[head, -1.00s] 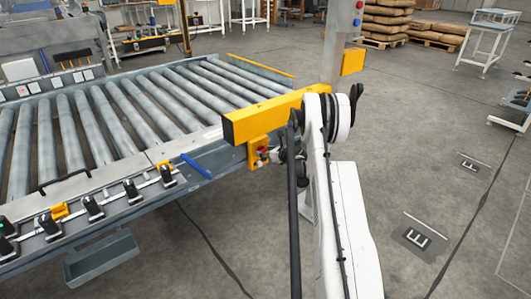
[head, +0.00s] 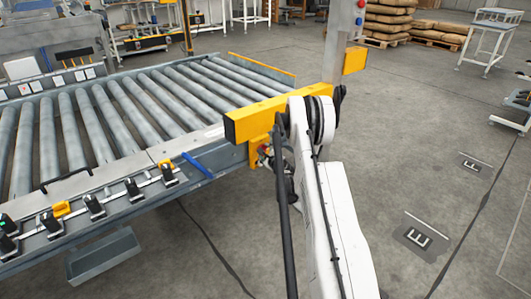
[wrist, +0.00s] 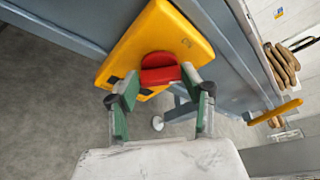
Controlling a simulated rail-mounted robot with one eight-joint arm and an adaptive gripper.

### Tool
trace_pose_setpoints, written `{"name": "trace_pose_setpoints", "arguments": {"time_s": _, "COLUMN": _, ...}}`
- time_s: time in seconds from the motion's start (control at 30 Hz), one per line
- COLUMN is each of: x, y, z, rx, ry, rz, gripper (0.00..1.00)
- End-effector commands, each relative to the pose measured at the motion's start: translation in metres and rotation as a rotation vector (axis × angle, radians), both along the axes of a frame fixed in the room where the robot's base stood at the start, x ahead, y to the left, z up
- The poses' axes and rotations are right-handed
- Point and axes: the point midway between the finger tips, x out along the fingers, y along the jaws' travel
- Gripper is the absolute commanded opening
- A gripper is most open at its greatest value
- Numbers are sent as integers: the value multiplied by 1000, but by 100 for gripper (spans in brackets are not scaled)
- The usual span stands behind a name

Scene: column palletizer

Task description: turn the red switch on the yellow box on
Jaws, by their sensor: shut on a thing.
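The yellow box (wrist: 165,30) fills the top middle of the wrist view, tilted. It also shows in the head view (head: 254,154), below the end of a yellow beam and partly hidden by my arm. The red switch (wrist: 160,60) sits on its face, a rounded knob with a raised bar lying roughly crosswise in the wrist view. My gripper (wrist: 160,77) has its green-padded fingers on either side of the bar and is shut on it. In the head view the gripper (head: 276,160) is small and partly covered by my arm.
A roller conveyor (head: 140,105) lies left of my arm, with the yellow beam (head: 255,117) along its near right corner. A post with buttons (head: 345,40) stands behind. Loaded pallets (head: 390,22) are far back. The floor on the right is open.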

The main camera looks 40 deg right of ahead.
Motion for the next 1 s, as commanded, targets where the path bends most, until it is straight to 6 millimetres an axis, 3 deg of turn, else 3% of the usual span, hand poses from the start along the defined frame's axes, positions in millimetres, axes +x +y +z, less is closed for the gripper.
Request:
{"name": "trace_pose_setpoints", "arguments": {"time_s": 0.4, "x": 0, "y": 3, "z": -5, "rx": -327, "ry": 5, "rz": 0, "gripper": 16}}
{"name": "trace_pose_setpoints", "arguments": {"time_s": 1.0, "x": 0, "y": 3, "z": -9, "rx": -616, "ry": 10, "rz": 0, "gripper": 16}}
